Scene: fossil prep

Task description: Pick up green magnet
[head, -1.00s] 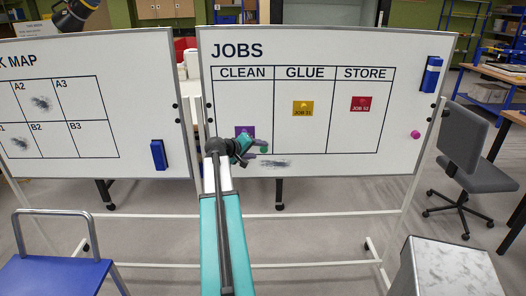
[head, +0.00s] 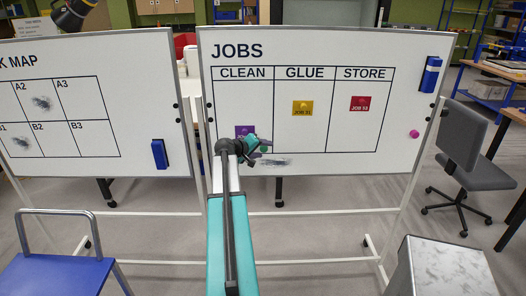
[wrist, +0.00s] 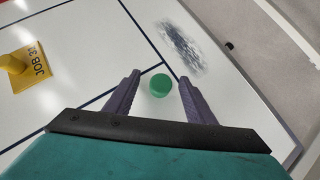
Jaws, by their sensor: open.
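The green magnet (wrist: 160,85) is a small round disc on the white JOBS board (head: 330,165). In the wrist view it sits between the two fingertips of my gripper (wrist: 158,80), near the board's table line. My gripper is open, with a finger on either side of the magnet and a gap on both sides. I cannot tell whether the fingertips touch the board.
A dark smudge (wrist: 182,48) lies close to the magnet. A pink magnet (head: 414,134) and a blue eraser (head: 430,75) are at the right.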

